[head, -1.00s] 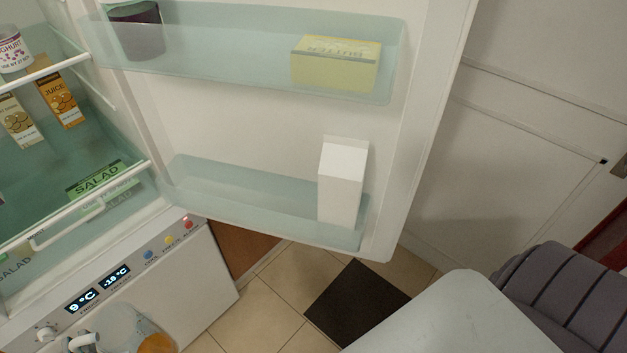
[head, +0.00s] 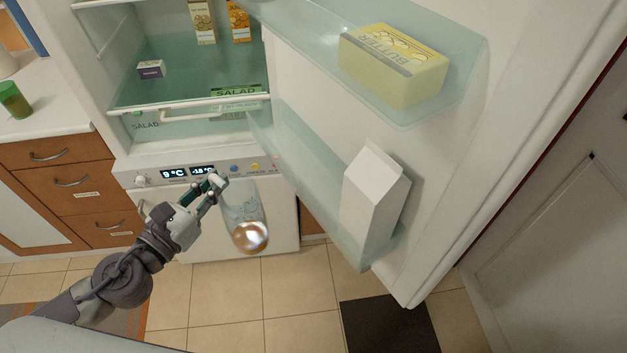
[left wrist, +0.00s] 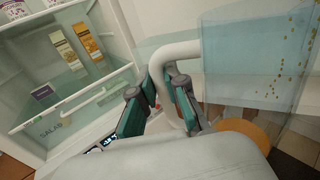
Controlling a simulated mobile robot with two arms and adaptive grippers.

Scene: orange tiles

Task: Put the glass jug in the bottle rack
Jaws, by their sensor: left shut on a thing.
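The glass jug (head: 241,204) is clear with a pale handle and an amber base. It hangs tilted in front of the fridge's lower front panel. My left gripper (head: 214,187) is shut on its handle. In the left wrist view the two fingers (left wrist: 164,92) close around the white handle, and the jug body (left wrist: 255,55) stands to the right. The bottle rack (head: 305,155) appears to be the lower see-through shelf on the open fridge door, to the right of the jug and apart from it. My right gripper is not in view.
A white carton (head: 372,203) stands at the outer end of the lower door shelf; the part nearer the hinge looks free. The upper door shelf (head: 290,30) holds a butter box (head: 395,62). Fridge shelves hold salad packs (head: 237,93). A dark mat (head: 388,325) lies on the tiles.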

